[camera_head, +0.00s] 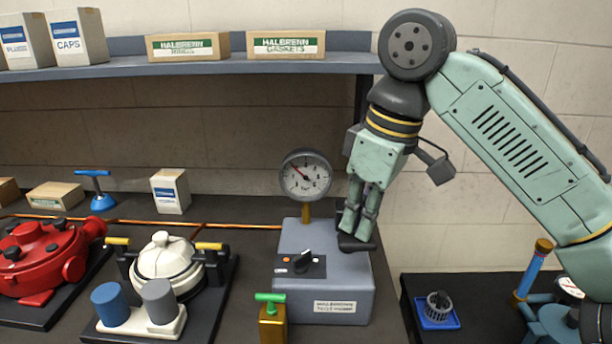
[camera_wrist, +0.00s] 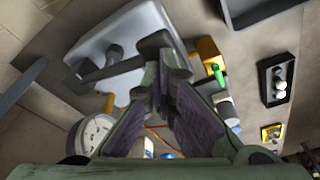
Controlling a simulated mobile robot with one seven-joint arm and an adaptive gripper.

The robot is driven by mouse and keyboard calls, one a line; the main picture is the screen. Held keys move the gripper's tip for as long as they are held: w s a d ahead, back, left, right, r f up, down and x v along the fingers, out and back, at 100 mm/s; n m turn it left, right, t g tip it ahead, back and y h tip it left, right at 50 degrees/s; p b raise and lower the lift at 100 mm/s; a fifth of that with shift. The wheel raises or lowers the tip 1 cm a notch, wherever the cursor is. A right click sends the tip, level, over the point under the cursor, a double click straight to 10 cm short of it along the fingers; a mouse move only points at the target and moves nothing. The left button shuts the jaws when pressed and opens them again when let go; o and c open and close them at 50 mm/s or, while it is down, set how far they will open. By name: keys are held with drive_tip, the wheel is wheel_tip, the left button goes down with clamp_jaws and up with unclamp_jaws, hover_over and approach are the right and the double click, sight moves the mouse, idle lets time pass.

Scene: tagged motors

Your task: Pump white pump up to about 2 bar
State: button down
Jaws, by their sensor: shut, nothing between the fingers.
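A white rounded pump body (camera_head: 163,258) with a lid and yellow-tipped clamp handles sits on a black base, left of centre. A grey box unit (camera_head: 345,290) stands right of it, with a dark knob and a white label. A round gauge (camera_head: 305,176) rises from the box on a brass stem; its needle points up and left, its numbers too small to read surely. A dark lever end (camera_head: 357,243) is at the box's upper right. My gripper (camera_head: 357,226) is shut and empty, fingertips pointing down right at the lever; contact is unclear. The wrist view shows the dark lever (camera_wrist: 125,68) just beyond the fingertips.
A red pump (camera_head: 40,255) stands at the far left. Blue and grey cylinders (camera_head: 110,304) stand before the white pump. A brass block with a green handle (camera_head: 272,315) is near the grey box's front. A shelf (camera_head: 200,65) with boxes spans above. A second dark table is right.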

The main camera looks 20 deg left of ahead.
drive_tip(key=shift+r, duration=0.4)
drive_tip(key=shift+r, duration=2.5)
